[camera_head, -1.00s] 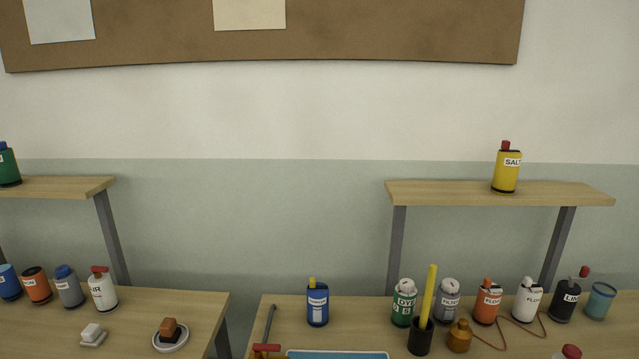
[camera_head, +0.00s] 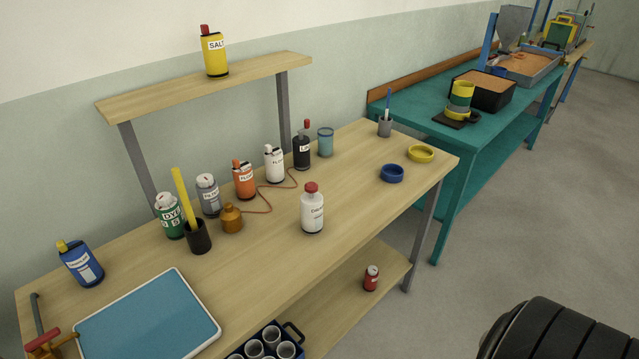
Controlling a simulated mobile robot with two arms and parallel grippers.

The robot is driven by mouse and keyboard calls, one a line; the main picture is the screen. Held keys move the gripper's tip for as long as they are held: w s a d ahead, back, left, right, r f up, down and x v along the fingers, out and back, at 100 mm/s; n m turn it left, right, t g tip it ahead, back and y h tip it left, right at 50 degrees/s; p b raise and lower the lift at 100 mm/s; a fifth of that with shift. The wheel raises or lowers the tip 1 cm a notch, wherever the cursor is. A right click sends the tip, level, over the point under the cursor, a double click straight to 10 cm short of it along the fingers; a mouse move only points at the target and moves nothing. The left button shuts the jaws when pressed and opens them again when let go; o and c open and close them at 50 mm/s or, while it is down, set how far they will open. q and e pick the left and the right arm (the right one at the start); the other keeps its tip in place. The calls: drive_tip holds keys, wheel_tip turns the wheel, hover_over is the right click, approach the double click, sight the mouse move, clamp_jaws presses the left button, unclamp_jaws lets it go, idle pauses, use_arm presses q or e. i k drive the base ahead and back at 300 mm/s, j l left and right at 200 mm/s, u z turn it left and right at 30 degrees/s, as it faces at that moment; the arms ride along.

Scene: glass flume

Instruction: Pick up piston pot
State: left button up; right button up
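I cannot tell for certain which container is the piston pot, as most labels are too small to read. Candidates on the wooden bench (camera_head: 330,205) include a blue container with a yellow top (camera_head: 81,263) at the left, a green can (camera_head: 170,216), a grey can (camera_head: 208,195), an orange can (camera_head: 244,180), a white can (camera_head: 274,164), a black bottle with a red cap (camera_head: 302,152) and a white bottle with a red cap (camera_head: 312,209). All of these stand untouched on the bench. Neither of my grippers is in view.
A blue tray (camera_head: 148,320) lies at the bench's front left. A black cup (camera_head: 198,237) holds a yellow stick. A yellow salt can (camera_head: 214,52) stands on the shelf (camera_head: 250,76). A teal table (camera_head: 420,125) stands behind at right. Grey floor (camera_head: 560,200) is open at right.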

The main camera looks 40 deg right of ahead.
sight(312, 209)
drive_tip(key=z, duration=1.1)
